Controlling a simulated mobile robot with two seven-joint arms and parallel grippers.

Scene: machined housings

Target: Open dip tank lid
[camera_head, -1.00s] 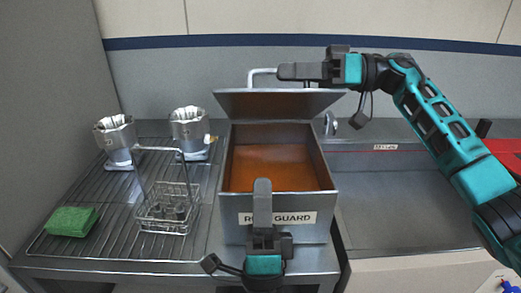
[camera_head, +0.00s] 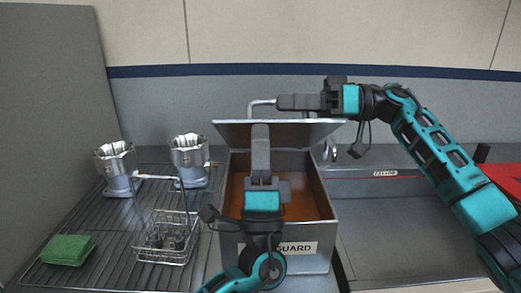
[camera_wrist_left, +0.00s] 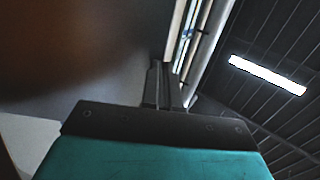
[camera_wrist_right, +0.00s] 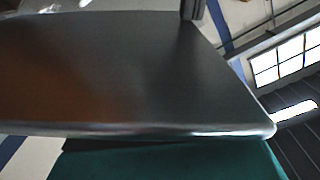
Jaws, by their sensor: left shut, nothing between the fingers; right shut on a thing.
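The dip tank (camera_head: 320,210) is a metal box with a "GUARD" label on its front and orange-brown liquid (camera_head: 295,200) inside. Its lid (camera_head: 232,132) stands raised at the back, tilted up, and fills much of the right wrist view (camera_wrist_right: 130,70). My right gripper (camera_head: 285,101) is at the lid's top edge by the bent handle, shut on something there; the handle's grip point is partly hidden. My left gripper (camera_head: 260,130) points up over the tank opening, in front of the lid, shut and empty. Whether it touches the lid is unclear.
A wire rack (camera_head: 100,240) on the left holds two metal housings (camera_head: 117,165) (camera_head: 189,158), a wire basket (camera_head: 165,238) with small parts and a green pad (camera_head: 68,250). An empty sink-like basin (camera_head: 400,230) lies to the right. A red object (camera_head: 503,178) is at the far right.

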